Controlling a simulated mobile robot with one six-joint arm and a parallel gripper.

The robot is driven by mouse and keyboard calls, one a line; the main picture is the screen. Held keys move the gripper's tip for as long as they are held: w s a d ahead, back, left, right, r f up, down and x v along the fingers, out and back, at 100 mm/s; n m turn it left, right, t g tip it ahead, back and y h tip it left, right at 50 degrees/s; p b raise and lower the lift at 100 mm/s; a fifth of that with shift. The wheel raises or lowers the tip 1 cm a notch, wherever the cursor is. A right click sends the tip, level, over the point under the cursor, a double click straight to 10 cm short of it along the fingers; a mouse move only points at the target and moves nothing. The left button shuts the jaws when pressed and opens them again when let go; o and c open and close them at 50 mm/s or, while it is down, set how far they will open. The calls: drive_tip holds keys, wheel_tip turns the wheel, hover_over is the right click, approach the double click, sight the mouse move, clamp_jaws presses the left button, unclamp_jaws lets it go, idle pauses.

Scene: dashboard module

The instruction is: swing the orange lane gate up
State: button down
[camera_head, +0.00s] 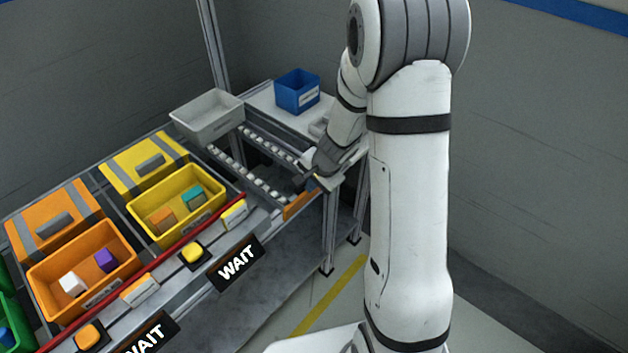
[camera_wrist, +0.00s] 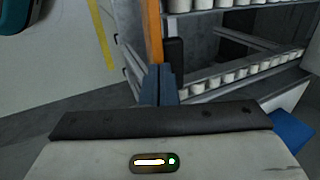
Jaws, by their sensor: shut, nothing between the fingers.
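The orange lane gate (camera_head: 299,203) is at the front end of the roller lane (camera_head: 262,183), low and partly hidden behind my gripper and arm in the head view. In the wrist view the gate (camera_wrist: 154,32) is an orange strip running up from just beyond my fingertips. My gripper (camera_wrist: 158,84) is shut and empty, with its fingers together close to the gate's near end. I cannot tell whether they touch it. In the head view my gripper (camera_head: 308,181) is small and partly covered by my own arm.
A grey bin (camera_head: 208,118) stands at the lane's far end. A blue bin (camera_head: 297,91) is on the table behind. Yellow (camera_head: 177,205) and orange (camera_head: 84,272) crates with cubes sit at left. A yellow button (camera_head: 192,253) and WAIT signs line the front edge.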

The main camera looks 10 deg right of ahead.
drive_tip(key=shift+w+a, duration=0.35)
drive_tip(key=shift+w, duration=0.05)
